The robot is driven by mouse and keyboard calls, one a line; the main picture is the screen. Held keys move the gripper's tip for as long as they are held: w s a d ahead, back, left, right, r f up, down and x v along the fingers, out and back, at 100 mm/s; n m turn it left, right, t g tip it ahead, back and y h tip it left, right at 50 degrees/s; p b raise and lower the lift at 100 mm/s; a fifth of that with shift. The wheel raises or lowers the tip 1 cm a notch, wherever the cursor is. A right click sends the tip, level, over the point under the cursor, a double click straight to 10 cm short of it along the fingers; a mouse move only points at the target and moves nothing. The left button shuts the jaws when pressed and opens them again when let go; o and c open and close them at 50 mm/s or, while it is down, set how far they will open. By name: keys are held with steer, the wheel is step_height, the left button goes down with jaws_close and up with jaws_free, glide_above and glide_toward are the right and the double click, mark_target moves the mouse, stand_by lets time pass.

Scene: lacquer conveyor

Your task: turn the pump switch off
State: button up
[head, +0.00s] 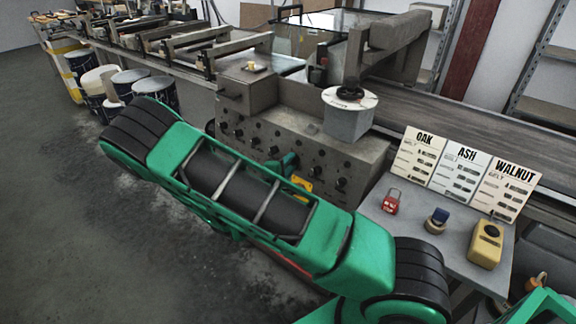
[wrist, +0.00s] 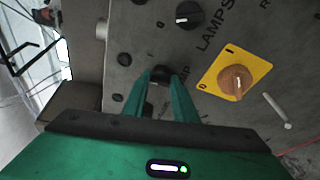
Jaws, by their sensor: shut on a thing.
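The pump switch (wrist: 160,75) is a dark round knob on the grey control panel (head: 300,130); the lettering beside it is partly covered, with "MP" readable in the wrist view. My gripper (wrist: 161,84) has its two green fingers on either side of this knob, shut on it. In the head view my gripper (head: 288,162) is a small green shape against the panel's front, mostly hidden behind my arm. I cannot tell the knob's pointer direction, as the fingers cover much of it.
A black lamps knob (wrist: 188,14) sits above the pump switch in the wrist view. To the right is a wooden knob on a yellow plate (wrist: 247,66). A side table (head: 400,222) holds a red padlock (head: 391,202) and a yellow device (head: 486,245). Open floor lies left.

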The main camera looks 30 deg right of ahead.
steer(key=shift+a+f+n+g+y, duration=0.1)
steer(key=shift+n+g+y, duration=0.1)
steer(key=shift+n, duration=0.6)
steer(key=shift+a+f+n+g+y, duration=0.1)
steer(key=shift+n+y, duration=0.1)
steer(key=shift+n, duration=0.6)
steer(key=o, duration=0.9)
steer(key=shift+c, duration=0.2)
steer(key=shift+o, duration=0.7)
steer(key=shift+d+r, duration=0.1)
steer(key=shift+d, duration=0.05)
steer(key=v, duration=1)
steer(key=shift+a, duration=0.4)
steer(key=shift+s, duration=0.1)
